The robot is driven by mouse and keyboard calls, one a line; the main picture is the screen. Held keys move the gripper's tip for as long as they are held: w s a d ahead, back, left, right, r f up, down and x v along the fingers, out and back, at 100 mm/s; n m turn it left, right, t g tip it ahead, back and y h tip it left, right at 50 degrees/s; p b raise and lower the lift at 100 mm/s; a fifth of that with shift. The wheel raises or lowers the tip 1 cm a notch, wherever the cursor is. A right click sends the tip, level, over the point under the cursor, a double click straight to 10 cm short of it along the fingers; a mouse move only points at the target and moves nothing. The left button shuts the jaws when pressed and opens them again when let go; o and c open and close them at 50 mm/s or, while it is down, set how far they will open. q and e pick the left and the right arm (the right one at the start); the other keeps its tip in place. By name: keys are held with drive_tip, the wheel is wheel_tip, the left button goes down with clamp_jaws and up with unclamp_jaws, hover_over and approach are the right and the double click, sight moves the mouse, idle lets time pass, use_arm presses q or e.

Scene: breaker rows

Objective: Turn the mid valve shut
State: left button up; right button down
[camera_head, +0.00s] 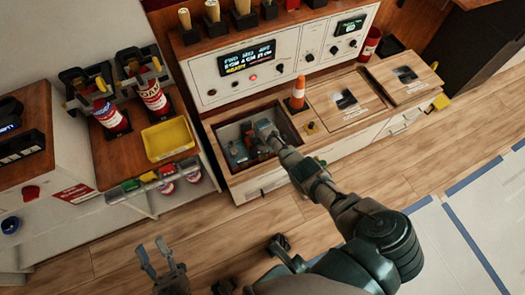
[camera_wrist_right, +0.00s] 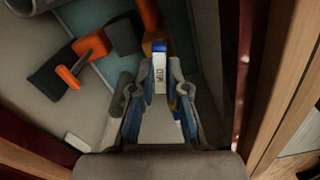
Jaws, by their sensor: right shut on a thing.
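The mid valve's handle (camera_wrist_right: 159,75), a white and blue piece marked "MID", is in the right wrist view, between the fingers of my right gripper (camera_wrist_right: 159,92). My right gripper is shut on this handle. In the head view my right gripper (camera_head: 266,130) reaches down into the open compartment (camera_head: 226,133) of the cabinet, and the valve is mostly hidden by it there. An orange and yellow part (camera_wrist_right: 154,45) shows just beyond the handle. My left gripper (camera_head: 152,247) is open and empty above the wooden floor, away from the cabinet.
Orange and dark parts (camera_wrist_right: 80,62) lie beside the valve in the compartment. A wooden wall (camera_wrist_right: 285,80) stands close on the right. A yellow tray (camera_head: 168,139) and red-white cans (camera_head: 154,98) are at left.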

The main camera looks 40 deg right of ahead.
drive_tip(key=shift+d+n, duration=0.15)
drive_tip(key=shift+n, duration=1.45)
drive_tip(key=c, duration=1.3)
unclamp_jaws()
drive_tip(key=shift+o, duration=0.7)
drive_tip(key=shift+w+r, duration=0.1)
drive_tip(key=shift+r, duration=0.35)
wheel_tip(320, 180, up, 11)
drive_tip(key=shift+f, duration=0.1)
